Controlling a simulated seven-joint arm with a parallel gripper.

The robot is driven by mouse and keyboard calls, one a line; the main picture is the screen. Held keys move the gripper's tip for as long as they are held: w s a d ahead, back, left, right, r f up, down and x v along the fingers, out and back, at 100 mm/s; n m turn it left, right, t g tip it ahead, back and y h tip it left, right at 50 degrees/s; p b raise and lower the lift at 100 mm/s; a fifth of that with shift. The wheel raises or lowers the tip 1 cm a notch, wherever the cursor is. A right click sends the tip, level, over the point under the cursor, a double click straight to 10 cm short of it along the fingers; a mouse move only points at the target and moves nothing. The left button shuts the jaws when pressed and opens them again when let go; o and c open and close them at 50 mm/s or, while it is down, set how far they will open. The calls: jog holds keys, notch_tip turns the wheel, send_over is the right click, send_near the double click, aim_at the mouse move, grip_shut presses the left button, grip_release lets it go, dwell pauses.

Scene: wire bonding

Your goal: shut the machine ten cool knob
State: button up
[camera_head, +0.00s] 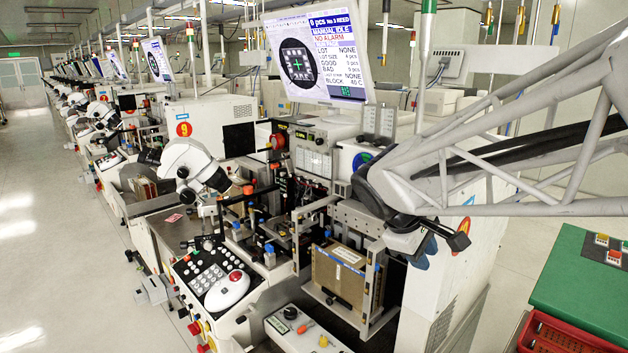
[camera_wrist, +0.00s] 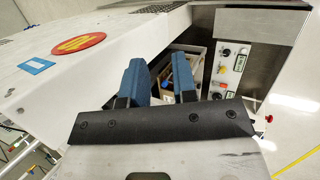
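A white machine carries a round red-orange sign (camera_wrist: 78,43), its number hard to read, and a blue label in the wrist view. Beside it is a light control panel (camera_wrist: 232,68) with a black knob (camera_wrist: 227,52), other small controls and green labels. The labels are too small to read, so I cannot tell which is the cool knob or its setting. My gripper (camera_wrist: 158,62) has two blue fingers spread apart with nothing between them. The panel lies beyond and right of the fingers, apart from them. In the head view my gripper (camera_head: 423,255) is partly hidden behind my wrist.
An open compartment (camera_wrist: 194,57) with small parts lies beyond the fingers. In the head view, a machine with a nine sign (camera_head: 184,129), a monitor (camera_head: 315,55) and a brown magazine (camera_head: 340,275) stand left of my arm. A green-topped box (camera_head: 580,285) stands right. Clear floor (camera_wrist: 290,85) lies right.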

jog(key=w+a+r+n+t+h, duration=0.1)
jog(key=w+a+n+h, duration=0.3)
jog(key=w, duration=1)
jog(key=n+t+h, duration=0.3)
jog(key=n+t, duration=0.7)
jog(key=n, duration=0.6)
send_near(299, 179)
jog(key=x, duration=0.2)
jog(key=shift+w+d, duration=0.1)
jog(key=shift+w, duration=0.2)
jog(key=shift+x, duration=3.95)
grip_shut()
